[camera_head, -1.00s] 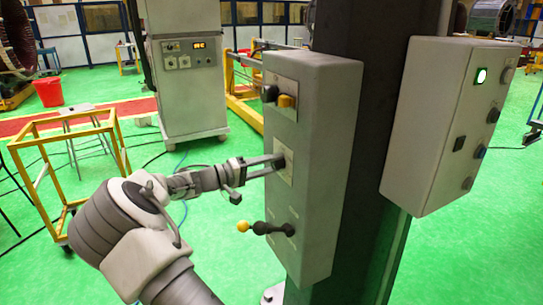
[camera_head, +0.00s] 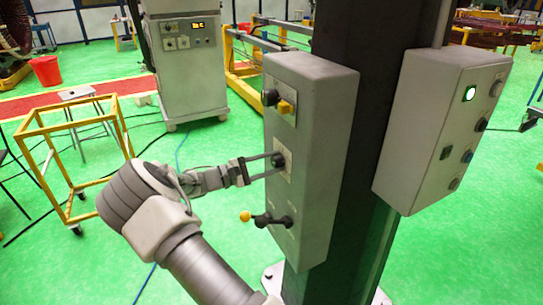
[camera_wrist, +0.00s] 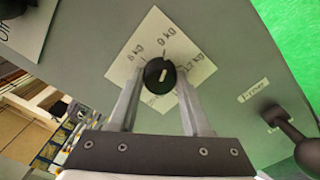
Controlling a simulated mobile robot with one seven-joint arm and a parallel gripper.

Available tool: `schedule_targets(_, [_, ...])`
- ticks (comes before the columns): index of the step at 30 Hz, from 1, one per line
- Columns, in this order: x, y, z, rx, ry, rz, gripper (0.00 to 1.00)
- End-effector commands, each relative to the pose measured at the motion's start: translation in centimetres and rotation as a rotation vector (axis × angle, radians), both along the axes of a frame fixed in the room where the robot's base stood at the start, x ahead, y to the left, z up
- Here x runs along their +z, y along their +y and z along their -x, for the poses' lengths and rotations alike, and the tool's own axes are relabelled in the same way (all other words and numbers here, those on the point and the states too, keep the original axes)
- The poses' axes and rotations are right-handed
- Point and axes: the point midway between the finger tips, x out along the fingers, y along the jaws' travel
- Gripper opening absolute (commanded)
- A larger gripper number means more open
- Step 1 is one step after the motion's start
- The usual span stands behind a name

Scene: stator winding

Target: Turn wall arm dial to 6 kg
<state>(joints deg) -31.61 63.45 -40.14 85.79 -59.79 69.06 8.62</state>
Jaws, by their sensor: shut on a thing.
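The wall arm dial is a round black knob (camera_wrist: 160,74) with a short white line, on a pale label plate (camera_wrist: 198,67) set at an angle in the wrist view. Printed marks read about 6 kg on the left, 0 kg at the top and 12 kg on the right; lower print is partly hidden. The white line runs nearly up and down in this view, close to the 0 kg direction. My gripper (camera_wrist: 160,82) is shut on the dial, one finger on each side. In the head view, my gripper (camera_head: 277,161) reaches the middle plate of the grey control box (camera_head: 330,130).
Above the dial are a black knob and a yellow switch (camera_head: 286,107). Below it, a lever with a yellow ball (camera_head: 245,216) sticks out to the left, under my gripper. A second grey box (camera_head: 425,130) hangs right of the dark column (camera_head: 372,120). Green floor lies below.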

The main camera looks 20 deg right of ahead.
Motion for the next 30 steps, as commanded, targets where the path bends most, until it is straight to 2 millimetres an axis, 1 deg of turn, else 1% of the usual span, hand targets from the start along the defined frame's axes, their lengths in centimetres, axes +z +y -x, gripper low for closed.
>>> schedule_targets(1, [0.31,0.04,0.05,-0.001,0.047,0.0,0.0])
schedule_targets(21, [0.2,0.04,0.03,0.0,0.682,0.021,0.0])
schedule_targets(30, [0.12,0.01,0.04,-0.001,0.941,0.031,0.0])
